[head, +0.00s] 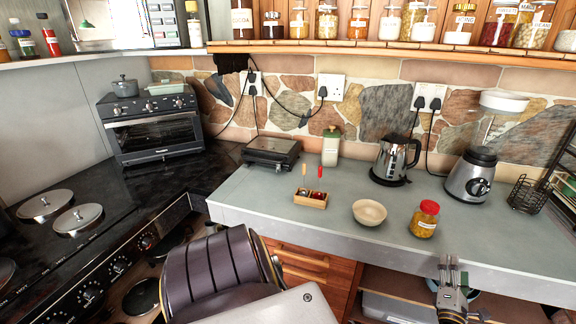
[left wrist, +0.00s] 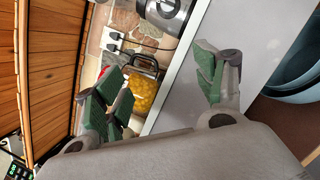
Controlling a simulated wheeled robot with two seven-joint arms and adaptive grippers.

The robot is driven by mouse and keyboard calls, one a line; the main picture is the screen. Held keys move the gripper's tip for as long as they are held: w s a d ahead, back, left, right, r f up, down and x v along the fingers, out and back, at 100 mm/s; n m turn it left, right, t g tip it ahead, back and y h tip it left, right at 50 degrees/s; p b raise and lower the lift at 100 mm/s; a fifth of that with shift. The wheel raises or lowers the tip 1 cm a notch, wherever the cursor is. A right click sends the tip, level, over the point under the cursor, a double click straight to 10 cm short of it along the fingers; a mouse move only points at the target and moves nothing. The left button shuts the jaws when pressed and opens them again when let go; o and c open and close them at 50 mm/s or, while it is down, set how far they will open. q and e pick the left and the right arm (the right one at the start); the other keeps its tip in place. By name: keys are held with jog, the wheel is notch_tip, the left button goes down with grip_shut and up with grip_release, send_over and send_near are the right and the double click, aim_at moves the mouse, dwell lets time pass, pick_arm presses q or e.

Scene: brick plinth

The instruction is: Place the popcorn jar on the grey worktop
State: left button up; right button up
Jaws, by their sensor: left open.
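The popcorn jar (head: 424,222) has a red lid, yellow contents and a pale label. In the head view it stands upright on the grey worktop (head: 330,220), right of the bowl and close to the front edge. My left gripper (head: 449,264) is in front of the worktop's front edge, nearer to me than the jar and apart from it. In the left wrist view its green-padded fingers (left wrist: 165,65) are spread with nothing held. The jar's yellow contents (left wrist: 145,98) show beyond the left finger, which partly hides the jar. My right gripper is not in view.
A cream bowl (head: 369,212) and a small wooden box (head: 310,199) stand left of the jar. A kettle (head: 393,160) and a blender (head: 470,176) stand behind. The worktop's left front is clear. A shelf with several jars runs above.

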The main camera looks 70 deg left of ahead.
pick_arm(q)
jog(key=s+d+f+m+h, duration=0.35)
jog(key=f+m, duration=0.35)
jog(key=f, duration=0.4)
jog(key=s+d+f+m+g+h, duration=0.15)
jog(key=s+f+m+h, duration=0.25)
jog(key=f+m, duration=0.45)
jog(key=s+d+f+m+h, duration=0.3)
jog(key=s+f+m+h, duration=0.15)
jog(key=f, duration=0.75)
jog(key=s+a+f+m+g+h, duration=0.25)
jog(key=s+f+m+g, duration=0.7)
jog(key=s+f, duration=1.5)
jog(key=s+a+f+m+g+y, duration=0.1)
jog(key=s+a+m, duration=0.2)
jog(key=s, duration=0.8)
jog(key=s+a+f+m+g+y, duration=0.1)
jog(key=s+a+f+m+g, duration=0.1)
jog(key=s, duration=0.8)
jog(key=shift+s+a+f+m+g, duration=0.2)
jog(key=shift+s+a+m+g, duration=0.1)
jog(key=shift+s+a+m, duration=0.25)
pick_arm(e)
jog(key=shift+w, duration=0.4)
